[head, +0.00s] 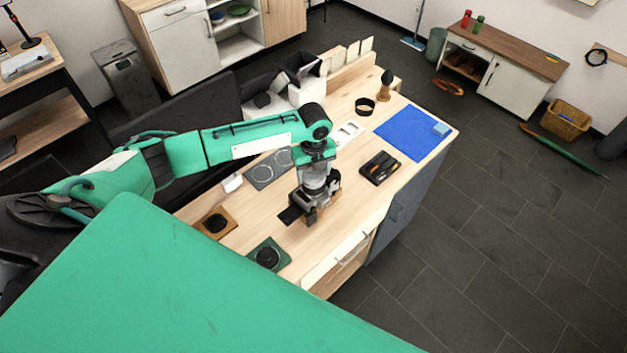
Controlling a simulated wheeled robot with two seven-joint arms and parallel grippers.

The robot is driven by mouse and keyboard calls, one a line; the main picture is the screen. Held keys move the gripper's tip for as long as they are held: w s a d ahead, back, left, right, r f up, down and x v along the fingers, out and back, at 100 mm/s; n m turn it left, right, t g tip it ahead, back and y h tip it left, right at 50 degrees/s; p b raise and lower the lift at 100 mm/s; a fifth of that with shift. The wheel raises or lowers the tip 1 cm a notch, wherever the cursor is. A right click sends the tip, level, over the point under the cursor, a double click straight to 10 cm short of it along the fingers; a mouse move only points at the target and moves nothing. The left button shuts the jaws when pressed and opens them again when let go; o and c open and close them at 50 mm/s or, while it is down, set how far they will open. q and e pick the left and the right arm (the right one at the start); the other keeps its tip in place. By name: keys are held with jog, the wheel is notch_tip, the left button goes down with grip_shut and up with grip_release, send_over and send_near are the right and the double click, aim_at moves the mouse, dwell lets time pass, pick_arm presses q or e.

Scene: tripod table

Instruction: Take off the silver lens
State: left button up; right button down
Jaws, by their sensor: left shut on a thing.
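My left gripper (304,214) reaches over the middle of the wooden table (345,215), pointing down. Its fingers are low, close to the tabletop, and shut on a small dark thing that they mostly hide. I cannot tell whether this thing is the silver lens or the body it sits on. A flat dark piece (290,215) lies just left of the fingers, and a bit of brown wood shows behind the gripper. No silver lens stands out clearly elsewhere on the table. My right gripper is not in view.
Near the gripper are a green pad (282,265) with a black round piece, a brown pad (229,213) with another, and a grey mat (262,173) with circles. A black tray (380,168), black ring (365,105) and blue cloth (405,135) lie farther right. Bare wood lies between them.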

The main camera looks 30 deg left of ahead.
pick_arm(q)
jog(key=n, duration=0.2)
jog(key=shift+n, duration=0.4)
jog(key=shift+n, duration=1.5)
jog(key=shift+n, duration=1.5)
